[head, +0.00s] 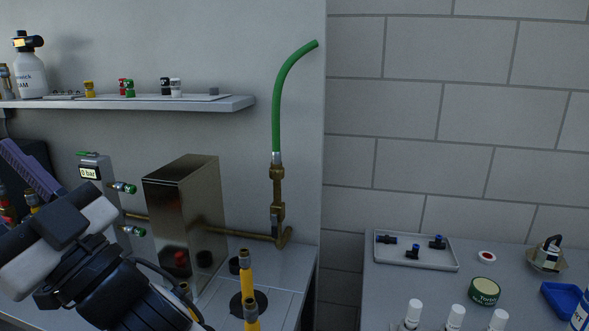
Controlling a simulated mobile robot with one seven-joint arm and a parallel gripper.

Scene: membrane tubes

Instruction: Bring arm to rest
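My arm's end shows at the lower left of the head view, with a white and black body and a cable. A dark purple part extends from it to the upper left, in front of the left bench. The fingertips cannot be made out, so I cannot tell whether the gripper is open or shut, or holds anything. A green hose (281,98) rises from a brass valve fitting (278,190) on the wall and bends to the right; its end is free.
A metal box (183,218) and yellow tubes (247,275) stand on the left bench (298,275). A shelf (150,104) with small fittings hangs above. The right bench (400,285) holds a tray (425,264), a green tin (485,291) and white-capped bottles (455,317). A gap separates the benches.

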